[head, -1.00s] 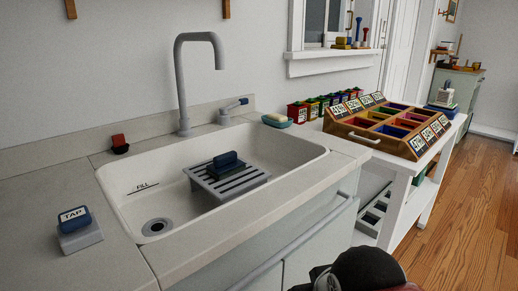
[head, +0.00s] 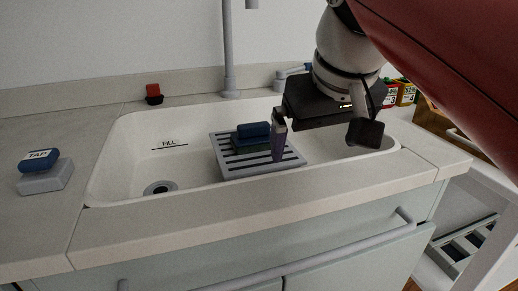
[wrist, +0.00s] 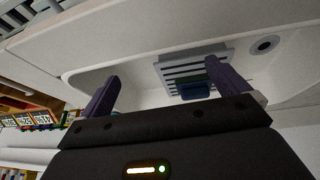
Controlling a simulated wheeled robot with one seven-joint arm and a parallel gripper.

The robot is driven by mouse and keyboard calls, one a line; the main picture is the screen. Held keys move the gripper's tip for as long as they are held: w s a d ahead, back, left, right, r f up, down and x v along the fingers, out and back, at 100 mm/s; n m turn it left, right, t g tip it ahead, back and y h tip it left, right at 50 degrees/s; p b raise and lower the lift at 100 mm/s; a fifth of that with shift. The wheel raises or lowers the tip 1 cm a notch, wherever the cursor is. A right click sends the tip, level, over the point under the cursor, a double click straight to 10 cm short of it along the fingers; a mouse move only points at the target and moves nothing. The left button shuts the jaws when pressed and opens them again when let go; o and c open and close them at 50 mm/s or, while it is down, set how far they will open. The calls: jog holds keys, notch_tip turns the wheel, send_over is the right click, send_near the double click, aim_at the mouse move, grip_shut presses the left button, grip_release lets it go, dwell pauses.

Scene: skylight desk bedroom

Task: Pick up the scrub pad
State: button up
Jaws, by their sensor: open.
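The scrub pad looks to be the dark green block (head: 252,146) with a blue grip on top (head: 254,130). It rests on a grey slatted rack (head: 232,171) inside the white sink (head: 112,160). My gripper (head: 321,150) is open and empty, over the right part of the sink. It is to the right of the pad and apart from it. In the head view its left finger overlaps the rack's right side.
A grey tap (head: 228,60) rises behind the sink. A blue TAP block on a grey base (head: 45,181) stands on the left counter. A small red item in a black holder (head: 153,92) sits at the back. The sink's rim surrounds the rack.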

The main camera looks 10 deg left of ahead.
aim_at(254, 124)
jog(key=shift+n+g+y, duration=0.3)
jog(key=shift+g+y, duration=0.1)
jog(key=w+a, duration=0.3)
jog(key=a, duration=0.1)
jog(key=w+a+p, duration=0.1)
jog(key=w+a, duration=0.2)
jog(key=w, duration=0.1)
jog(key=w+a+f+p, duration=0.1)
jog(key=w+a, duration=0.2)
jog(key=a, duration=0.1)
jog(key=shift+w+a, duration=0.15)
jog(key=shift+a, duration=0.2)
jog(key=shift+b+x, duration=0.65)
jog(key=shift+x, duration=1.9)
jog(key=c, duration=1)
jog(key=shift+r, duration=0.15)
